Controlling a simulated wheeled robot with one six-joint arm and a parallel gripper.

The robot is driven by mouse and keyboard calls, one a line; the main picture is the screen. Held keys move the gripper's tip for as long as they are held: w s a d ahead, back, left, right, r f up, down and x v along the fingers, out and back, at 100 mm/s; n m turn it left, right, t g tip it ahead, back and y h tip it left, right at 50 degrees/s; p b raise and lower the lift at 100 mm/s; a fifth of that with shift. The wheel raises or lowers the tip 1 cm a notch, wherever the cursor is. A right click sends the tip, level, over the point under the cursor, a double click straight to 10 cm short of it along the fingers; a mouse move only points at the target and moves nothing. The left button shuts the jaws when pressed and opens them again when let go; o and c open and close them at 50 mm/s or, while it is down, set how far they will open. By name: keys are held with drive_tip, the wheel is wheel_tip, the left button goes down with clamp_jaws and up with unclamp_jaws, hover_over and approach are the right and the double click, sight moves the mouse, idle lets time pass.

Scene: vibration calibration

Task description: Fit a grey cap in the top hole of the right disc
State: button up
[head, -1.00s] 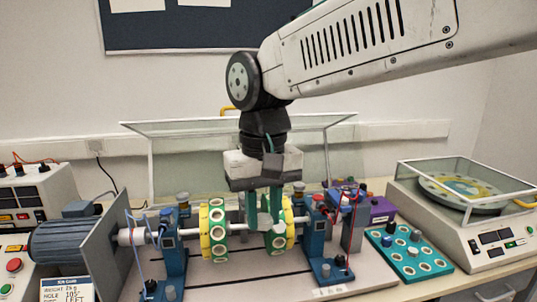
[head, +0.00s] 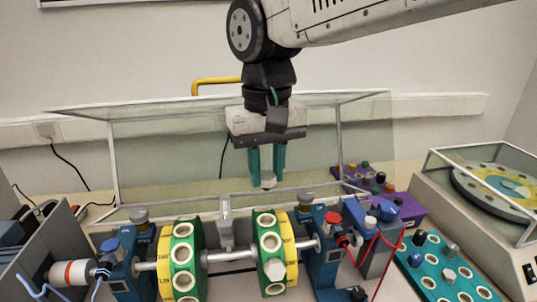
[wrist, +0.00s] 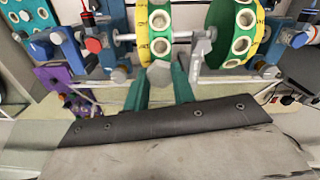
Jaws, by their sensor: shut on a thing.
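My gripper (head: 267,177) hangs fingers down, shut on a grey cap (head: 268,181). The cap also shows between the teal fingertips in the wrist view (wrist: 160,74). The right disc (head: 285,257), green with a yellow face, sits on the shaft below the gripper. Its top hole (head: 266,220) has a pale ring and lies lower in the picture than the cap, with a gap between them. In the wrist view the right disc (wrist: 141,38) is just beyond the cap. The left disc (head: 192,262) is similar and stands farther left on the shaft.
A grey upright post (head: 226,222) stands between the discs. Blue bearing stands (head: 322,258) flank them. A clear guard with a pale frame (head: 113,160) is raised behind. A teal tray (head: 428,272) with knobs and caps is at right, near red wires.

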drive_tip(key=shift+a+f, duration=0.1)
drive_tip(key=shift+f, duration=2.75)
drive_tip(key=shift+s+f, duration=0.2)
drive_tip(key=shift+f, duration=0.05)
drive_tip(key=shift+f, duration=0.9)
drive_tip(key=o, duration=1)
wheel_tip(320, 180, up, 8)
drive_tip(key=shift+f, duration=0.1)
